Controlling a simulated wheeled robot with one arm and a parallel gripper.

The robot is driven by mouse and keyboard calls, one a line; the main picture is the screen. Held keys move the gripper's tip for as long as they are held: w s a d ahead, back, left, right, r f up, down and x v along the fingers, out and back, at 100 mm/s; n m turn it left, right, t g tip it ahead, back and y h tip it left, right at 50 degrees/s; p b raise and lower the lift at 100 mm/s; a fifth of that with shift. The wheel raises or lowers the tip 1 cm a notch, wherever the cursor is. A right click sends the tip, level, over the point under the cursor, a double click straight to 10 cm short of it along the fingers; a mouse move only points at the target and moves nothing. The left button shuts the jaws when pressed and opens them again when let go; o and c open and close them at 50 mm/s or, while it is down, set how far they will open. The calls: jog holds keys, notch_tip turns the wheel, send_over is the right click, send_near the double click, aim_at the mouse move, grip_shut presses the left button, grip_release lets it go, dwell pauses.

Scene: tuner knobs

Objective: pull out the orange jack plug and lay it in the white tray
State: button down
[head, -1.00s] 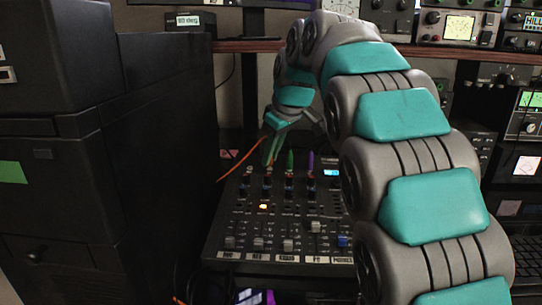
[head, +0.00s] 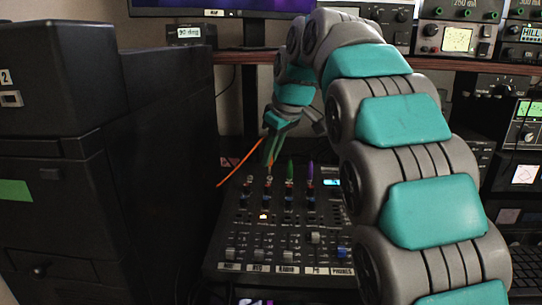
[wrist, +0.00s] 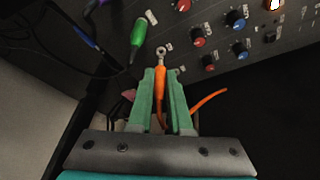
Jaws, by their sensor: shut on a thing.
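My gripper (wrist: 162,88) is shut on the orange jack plug (wrist: 160,80), with one green finger on each side of it. In the wrist view the plug's tip is at or just above a round metal socket (wrist: 160,52); I cannot tell whether any of it is still inside. Its orange cable (wrist: 209,101) trails out past the fingers. In the head view my gripper (head: 270,152) is over the top edge of the black mixer (head: 225,240), and the orange cable (head: 238,163) runs off left. I see no white tray in either view.
A green plug (wrist: 138,36) stands beside the orange one, with a purple plug (head: 310,172) beyond it. Red and blue knobs (wrist: 236,19) cover the panel. A tall black cabinet (head: 160,150) is on the left; a shelf with instruments (head: 458,38) is behind.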

jog(key=shift+s+r+p, duration=0.1)
jog(key=shift+r+p, duration=0.45)
jog(key=shift+r, duration=0.8)
